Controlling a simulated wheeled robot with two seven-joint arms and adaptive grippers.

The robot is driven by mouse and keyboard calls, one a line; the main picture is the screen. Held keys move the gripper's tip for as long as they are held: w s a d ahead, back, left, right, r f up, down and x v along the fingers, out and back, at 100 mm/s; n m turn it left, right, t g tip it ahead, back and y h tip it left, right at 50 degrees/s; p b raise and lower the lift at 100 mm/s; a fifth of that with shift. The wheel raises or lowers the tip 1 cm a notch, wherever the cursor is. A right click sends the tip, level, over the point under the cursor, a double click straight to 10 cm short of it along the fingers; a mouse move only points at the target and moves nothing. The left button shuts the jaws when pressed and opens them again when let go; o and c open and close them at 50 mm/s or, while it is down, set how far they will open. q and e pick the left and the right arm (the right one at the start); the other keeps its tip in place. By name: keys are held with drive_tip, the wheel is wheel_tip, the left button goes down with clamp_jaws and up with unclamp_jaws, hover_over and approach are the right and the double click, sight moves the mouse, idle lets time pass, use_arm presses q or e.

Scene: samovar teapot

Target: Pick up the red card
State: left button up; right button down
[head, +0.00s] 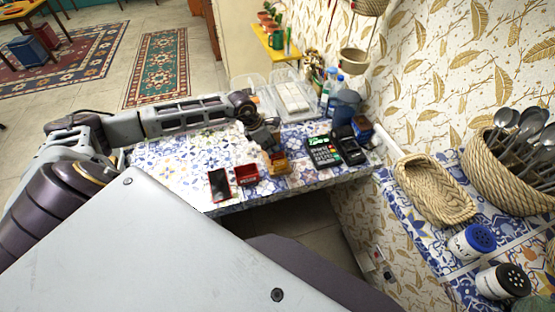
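I cannot make out a separate red card for certain. A small red box (247,174), dark inside, sits near the front edge of the tiled table. A dark flat phone-like item (219,185) with a reddish edge lies to its left. A small wooden holder (280,168) stands just right of the red box. My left gripper (270,148) is over the back of the wooden holder and partly hides it. Its fingers are too small and dark to tell whether they are open or hold anything. My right gripper is out of view.
A card terminal (323,152) and another dark device (350,150) stand right of the holder. Clear containers (290,100), bottles and a blue jug (345,106) are behind. The table's left part is clear.

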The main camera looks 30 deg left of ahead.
sight(278, 156)
use_arm(q)
drive_tip(key=shift+x, duration=1.05)
drive_tip(key=shift+f, duration=0.1)
drive_tip(key=shift+s+p+x, duration=0.2)
drive_tip(key=shift+p+x, duration=0.5)
drive_tip(key=shift+x, duration=1.9)
drive_tip(key=shift+c, duration=0.2)
clamp_jaws()
